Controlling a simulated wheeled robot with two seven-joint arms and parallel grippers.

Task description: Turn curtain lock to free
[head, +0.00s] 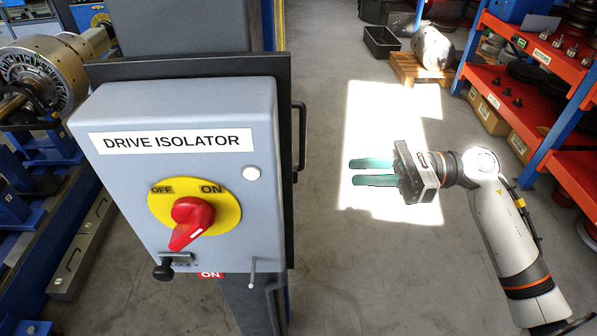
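No part labelled as a curtain lock can be made out in the head view. A grey box marked DRIVE ISOLATOR (107,187) stands at left centre. It carries a red rotary handle (192,220) on a yellow disc (227,212) marked OFF and ON; the handle's grip slants down and left. Below it is a small black knob (163,272) by partly hidden lettering that seems to read LOCK. My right gripper (352,173) is to the right of the box, well apart from it. Its two teal fingers point left with an empty gap between them. My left gripper is out of view.
A dark panel with a handle (301,137) backs the box. A thin pin (252,272) hangs at its lower right edge. Red shelving (567,165) stands at right, a pallet (412,70) at the back. Machinery (42,75) fills the left.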

